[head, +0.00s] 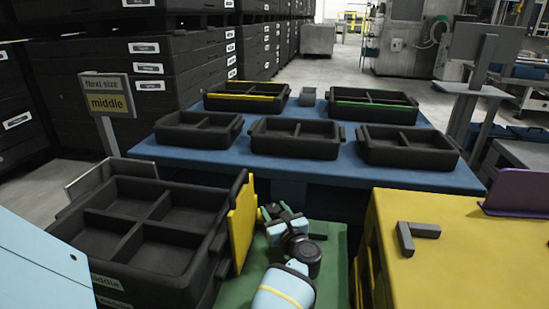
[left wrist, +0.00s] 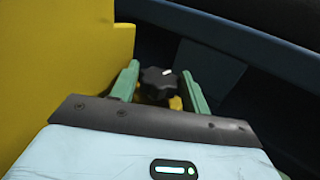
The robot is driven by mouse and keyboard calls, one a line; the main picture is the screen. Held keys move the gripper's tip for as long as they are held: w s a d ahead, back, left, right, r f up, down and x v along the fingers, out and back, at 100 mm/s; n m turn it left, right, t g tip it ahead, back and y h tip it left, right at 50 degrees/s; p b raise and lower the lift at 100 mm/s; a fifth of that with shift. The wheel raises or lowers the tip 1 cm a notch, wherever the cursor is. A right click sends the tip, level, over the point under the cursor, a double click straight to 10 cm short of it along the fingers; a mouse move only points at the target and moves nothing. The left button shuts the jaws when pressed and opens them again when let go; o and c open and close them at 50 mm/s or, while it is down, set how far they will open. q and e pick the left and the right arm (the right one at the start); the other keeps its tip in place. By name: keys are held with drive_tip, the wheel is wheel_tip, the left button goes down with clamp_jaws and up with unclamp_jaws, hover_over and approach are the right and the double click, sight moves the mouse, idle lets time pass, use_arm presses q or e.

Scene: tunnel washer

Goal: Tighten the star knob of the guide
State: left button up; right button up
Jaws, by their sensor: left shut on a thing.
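The star knob (left wrist: 158,82) is black and lobed, and shows in the left wrist view between the two green fingers of my left gripper (left wrist: 159,70). The gripper is shut on it. The yellow guide (left wrist: 65,60) fills the left of that view; it also shows in the head view as an upright yellow plate (head: 242,226) along the right side of a black divided crate. In the head view my left gripper (head: 268,212) is just right of this plate, and the knob cannot be made out there. My right gripper is not in view.
The black crate (head: 219,245) stands at the left front, by a sign (head: 106,102) reading "middle". A blue table (head: 347,172) behind holds several black trays. A yellow-topped surface (head: 470,265) with a grey L-shaped piece (head: 405,238) is at the right.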

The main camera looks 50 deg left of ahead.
use_arm(q)
drive_tip(key=t, duration=0.1)
drive_tip(key=m+t+h+p, duration=0.1)
drive_tip(key=m+t, duration=0.1)
drive_tip(key=shift+s+a+r+h+p, duration=0.1)
drive_tip(key=shift+s+h+p, duration=0.15)
drive_tip(key=shift+h+p, duration=0.05)
drive_tip(key=shift+m+t+h+p, duration=0.3)
drive_tip(key=shift+m+t+h, duration=0.1)
drive_tip(key=shift+m+t, duration=0.5)
drive_tip(key=shift+t, duration=0.3)
drive_tip(key=o, duration=0.7)
